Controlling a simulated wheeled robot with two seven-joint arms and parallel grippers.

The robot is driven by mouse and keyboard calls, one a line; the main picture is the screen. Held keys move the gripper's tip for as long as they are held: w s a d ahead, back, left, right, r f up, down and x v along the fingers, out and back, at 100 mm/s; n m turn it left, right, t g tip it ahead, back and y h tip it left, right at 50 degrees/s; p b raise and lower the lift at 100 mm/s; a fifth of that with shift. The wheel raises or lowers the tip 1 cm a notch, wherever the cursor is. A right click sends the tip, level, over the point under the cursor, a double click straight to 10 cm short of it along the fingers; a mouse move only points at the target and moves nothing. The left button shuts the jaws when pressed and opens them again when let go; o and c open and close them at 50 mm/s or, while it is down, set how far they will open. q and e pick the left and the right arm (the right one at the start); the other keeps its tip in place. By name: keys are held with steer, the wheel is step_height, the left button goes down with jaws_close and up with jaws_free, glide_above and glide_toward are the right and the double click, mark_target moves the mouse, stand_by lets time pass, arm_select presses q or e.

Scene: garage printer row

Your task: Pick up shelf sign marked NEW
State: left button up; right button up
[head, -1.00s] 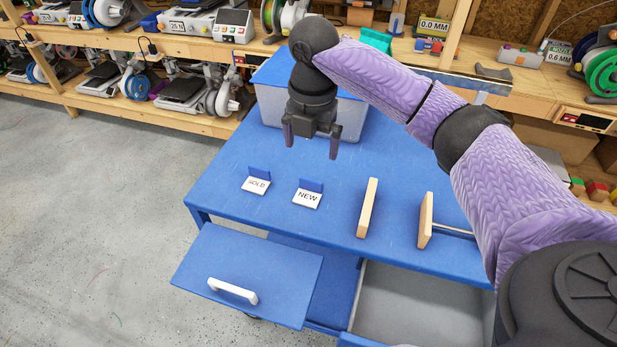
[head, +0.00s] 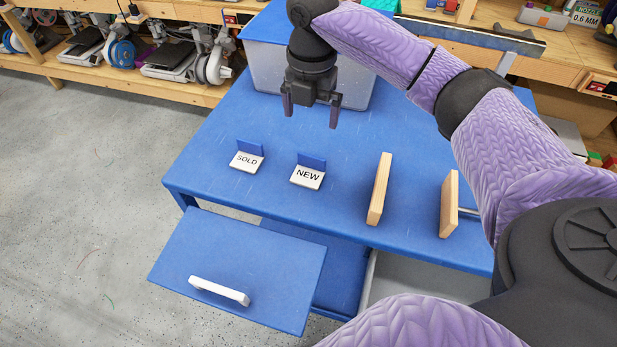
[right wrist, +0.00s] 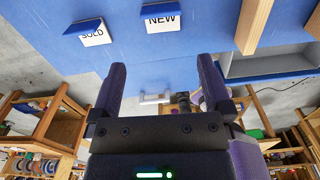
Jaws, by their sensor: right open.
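The shelf sign marked NEW (head: 308,175) stands on the blue table top (head: 225,205), with a white lettered face and a blue back plate. In the right wrist view the NEW sign (right wrist: 161,20) is near the top edge. My right gripper (head: 311,115) hangs above the table behind the NEW sign, fingers apart and empty. Its two fingers also show in the right wrist view (right wrist: 162,85). My left gripper is not in view.
A bin with a blue lid (head: 265,70) stands at the table's back. Two upright wooden boards (head: 379,190) (head: 449,205) are right of the NEW sign. Shelves with printers line the back.

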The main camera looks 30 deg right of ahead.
mark_target(312, 156)
step_height(312, 156, down, 13)
steer(key=b, duration=0.5)
steer(key=shift+d+f, duration=0.1)
steer(key=shift+d, duration=0.05)
steer(key=shift+c, duration=0.5)
steer(key=c, duration=0.8)
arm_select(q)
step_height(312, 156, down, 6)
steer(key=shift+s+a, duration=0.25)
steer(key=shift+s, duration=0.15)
arm_select(e)
steer(key=shift+r, duration=0.2)
